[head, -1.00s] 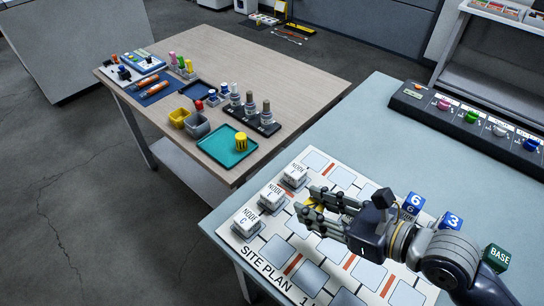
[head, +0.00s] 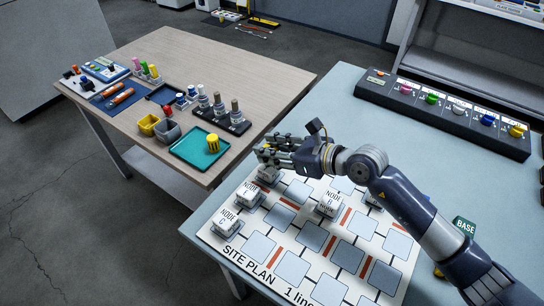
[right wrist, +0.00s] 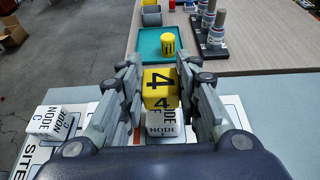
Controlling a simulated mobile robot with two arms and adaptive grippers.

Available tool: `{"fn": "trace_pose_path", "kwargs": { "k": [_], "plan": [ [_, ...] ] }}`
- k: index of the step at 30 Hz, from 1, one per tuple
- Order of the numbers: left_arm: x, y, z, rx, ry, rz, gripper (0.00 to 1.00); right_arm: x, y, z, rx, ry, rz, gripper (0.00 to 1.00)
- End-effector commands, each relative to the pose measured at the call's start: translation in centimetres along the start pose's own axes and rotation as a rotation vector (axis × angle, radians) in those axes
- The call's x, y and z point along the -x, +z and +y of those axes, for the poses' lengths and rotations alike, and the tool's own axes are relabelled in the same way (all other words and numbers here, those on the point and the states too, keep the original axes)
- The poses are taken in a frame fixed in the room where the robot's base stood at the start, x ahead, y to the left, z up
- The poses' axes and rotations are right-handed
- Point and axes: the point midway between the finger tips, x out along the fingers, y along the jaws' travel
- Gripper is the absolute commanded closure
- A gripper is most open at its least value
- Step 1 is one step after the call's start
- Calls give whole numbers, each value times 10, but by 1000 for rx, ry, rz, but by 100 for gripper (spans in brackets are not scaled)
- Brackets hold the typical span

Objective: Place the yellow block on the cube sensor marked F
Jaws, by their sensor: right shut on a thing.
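My right gripper (head: 272,150) is shut on the yellow block (right wrist: 158,88), which shows a black 4 in the right wrist view. A white NODE cube (right wrist: 165,125) stands directly below the block in that view; its letter is mostly covered. In the head view this cube (head: 268,176) sits at the far left corner of the site plan, under the fingers, and its letter cannot be read. I cannot tell whether block and cube touch. My left gripper is not in view.
The site plan board (head: 232,245) bears other white cubes, including one marked C (head: 230,219) and another NODE cube (head: 330,203). A wooden table (head: 205,65) with a teal tray (head: 185,150) stands beyond. A green BASE block (head: 465,227) is at the right.

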Motion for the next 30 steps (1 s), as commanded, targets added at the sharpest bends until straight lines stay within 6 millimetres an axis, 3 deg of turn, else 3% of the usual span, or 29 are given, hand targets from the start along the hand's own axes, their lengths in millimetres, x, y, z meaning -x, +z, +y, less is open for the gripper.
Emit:
{"fn": "trace_pose_path", "kwargs": {
  "k": [7, 18, 19, 21, 30],
  "plan": [
    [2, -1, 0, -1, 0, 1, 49, -11, -30, 0, -3, 0, 3, 87],
    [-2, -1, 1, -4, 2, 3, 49, -13, -35, 0, -1, 0, 2, 87],
    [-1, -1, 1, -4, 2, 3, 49, -13, -34, 0, -1, 0, 2, 65],
    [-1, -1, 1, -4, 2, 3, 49, -13, -34, 0, -1, 0, 2, 49],
    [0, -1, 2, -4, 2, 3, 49, -13, -34, 0, -1, 0, 2, 49]
  ]
}}
